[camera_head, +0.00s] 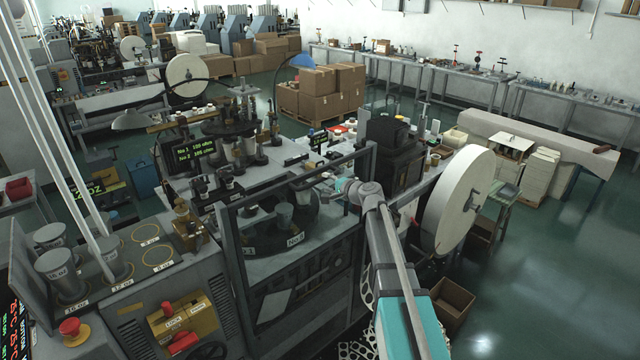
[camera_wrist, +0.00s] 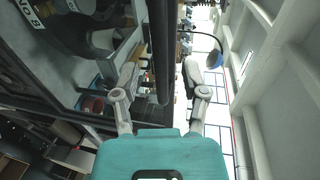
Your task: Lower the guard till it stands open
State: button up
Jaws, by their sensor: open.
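The guard (camera_head: 232,260) is a dark metal frame with a see-through pane, standing upright across the front of the forming machine. Its top rail (camera_head: 285,183) slopes up to the right in the head view. My gripper (camera_head: 340,186) is at the rail's right part, close to the guard's right upright. In the wrist view a dark bar (camera_wrist: 160,50), which looks like this rail, runs down between the two open fingers of my gripper (camera_wrist: 160,76). The fingers show gaps on both sides of the bar. I cannot tell how deep the bar sits between them.
Behind the guard are a round turntable with cups (camera_head: 284,214) and several tooling posts. A large white paper roll (camera_head: 459,200) stands right of my arm. A control panel with a red stop button (camera_head: 70,329) is at lower left. Open floor (camera_head: 540,260) lies to the right.

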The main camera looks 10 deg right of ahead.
aim_at(320, 180)
jog(key=shift+b+x, duration=0.3)
jog(key=shift+x, duration=1.75)
grip_shut()
